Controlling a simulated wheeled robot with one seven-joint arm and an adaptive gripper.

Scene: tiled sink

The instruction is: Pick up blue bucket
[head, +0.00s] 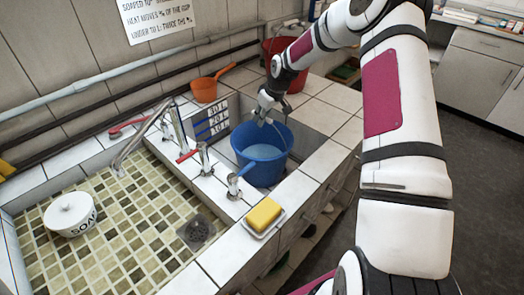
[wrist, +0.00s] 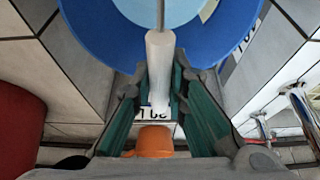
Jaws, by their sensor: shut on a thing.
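The blue bucket (head: 262,165) is in the tiled recess at the right of the sink, upright, with pale blue showing inside. In the wrist view the bucket (wrist: 95,30) fills the top. My gripper (head: 266,112) is above the bucket's far rim. In the wrist view its two green-sided fingers (wrist: 160,75) are closed around the white cylindrical grip of the bucket's handle (wrist: 159,60). I cannot tell whether the bucket's base touches the recess floor.
An orange pot (head: 204,90) and a red bucket (head: 285,62) stand behind the recess. Taps (head: 203,158) line the divider on the left. A yellow sponge (head: 263,215) lies on a dish in front. A white soap bowl (head: 71,213) is in the sink.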

